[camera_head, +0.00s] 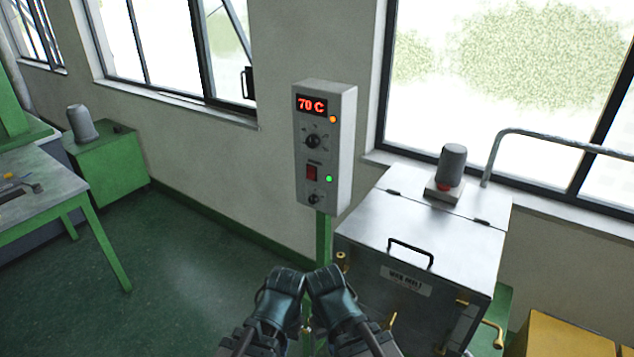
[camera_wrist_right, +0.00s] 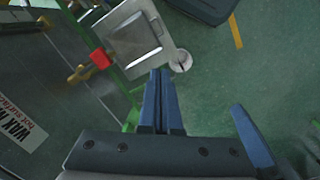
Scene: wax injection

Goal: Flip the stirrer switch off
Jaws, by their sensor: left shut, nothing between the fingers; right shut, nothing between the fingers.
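A grey control box (camera_head: 327,145) on a green post stands in the middle of the head view. It has a lit display reading 70 C, a dial (camera_head: 312,141), a red rocker switch (camera_head: 311,173) and a small dark knob or toggle (camera_head: 313,199) at the bottom. Orange and green lamps are lit. The labels are too small to read, and I cannot tell the switch positions. My left gripper (camera_head: 286,271) and right gripper (camera_head: 321,271) are side by side below the box, apart from it. Both are shut and empty. The right one's fingers show in the right wrist view (camera_wrist_right: 160,90).
A steel wax melt tank (camera_head: 375,238) with a lid handle, a motor (camera_head: 453,165) and brass taps stands right of the post. A green bench (camera_head: 60,170) is at the left, a yellow box (camera_head: 570,338) at lower right. The green floor between is clear.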

